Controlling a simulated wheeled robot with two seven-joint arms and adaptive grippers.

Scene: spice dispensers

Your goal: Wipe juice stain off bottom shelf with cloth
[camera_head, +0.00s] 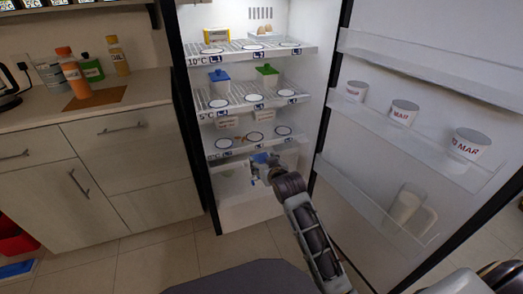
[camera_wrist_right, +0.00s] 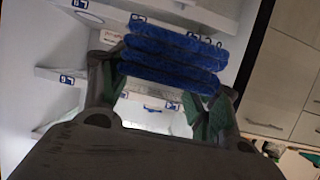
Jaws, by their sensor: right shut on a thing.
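My right gripper (camera_head: 264,170) is in front of the open fridge, just below the bottom shelf (camera_head: 232,150). It is shut on a blue cloth (camera_head: 262,157). In the right wrist view the folded cloth (camera_wrist_right: 172,60) lies across between the two fingers. The bottom shelf carries several ring-marked spots in a row. The middle spot (camera_head: 255,136) looks brownish, which may be the juice stain; it is just above the cloth. I cannot tell whether the cloth touches the shelf. My left gripper is not in view.
The open fridge door (camera_head: 375,140) stands to the right with jars (camera_head: 404,113) and a jug (camera_head: 405,205) on its racks. Blue-lidded (camera_head: 219,82) and green-lidded (camera_head: 267,76) containers stand on the middle shelf. A counter (camera_head: 110,97) with bottles is at left.

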